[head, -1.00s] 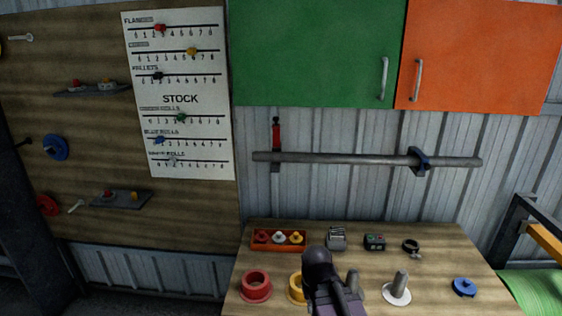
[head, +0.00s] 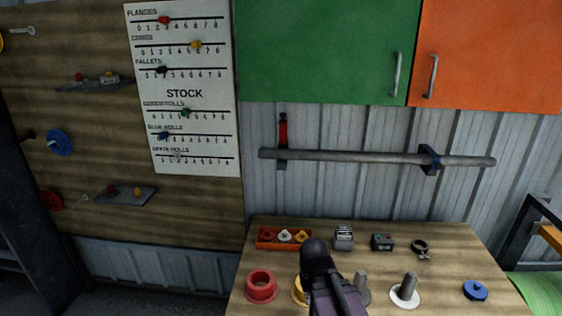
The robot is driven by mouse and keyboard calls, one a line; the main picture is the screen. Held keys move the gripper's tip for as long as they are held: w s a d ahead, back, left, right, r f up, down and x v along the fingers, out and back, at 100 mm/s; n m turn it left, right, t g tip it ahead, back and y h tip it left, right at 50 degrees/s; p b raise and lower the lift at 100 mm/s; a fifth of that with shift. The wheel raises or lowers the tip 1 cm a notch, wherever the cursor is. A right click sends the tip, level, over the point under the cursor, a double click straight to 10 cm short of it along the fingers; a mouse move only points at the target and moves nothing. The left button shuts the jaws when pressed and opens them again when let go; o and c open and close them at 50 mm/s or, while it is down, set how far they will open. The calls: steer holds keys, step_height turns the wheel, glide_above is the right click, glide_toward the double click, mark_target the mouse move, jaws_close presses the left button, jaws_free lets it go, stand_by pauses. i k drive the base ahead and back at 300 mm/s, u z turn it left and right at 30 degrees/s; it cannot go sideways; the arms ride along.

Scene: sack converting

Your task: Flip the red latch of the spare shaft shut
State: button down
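The spare shaft (head: 350,157) is a long grey bar held level against the corrugated wall, below the cabinets. The red latch (head: 283,130) stands upright above the left part of the shaft, at a dark bracket. Part of my arm rises at the bottom middle, over the workbench and well below the shaft. My gripper's fingers do not show, so I cannot see whether they hold anything.
The workbench (head: 390,262) carries a red tray (head: 258,244) of small parts, a red ring (head: 261,286), a white-based post (head: 406,290) and a blue flanged piece (head: 475,290). Green (head: 320,50) and orange (head: 490,55) cabinets hang above the shaft. The space before the shaft looks clear.

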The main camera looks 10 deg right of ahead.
mark_target(283, 123)
steer(key=u, duration=0.1)
steer(key=i, duration=1.05)
steer(key=z, duration=0.15)
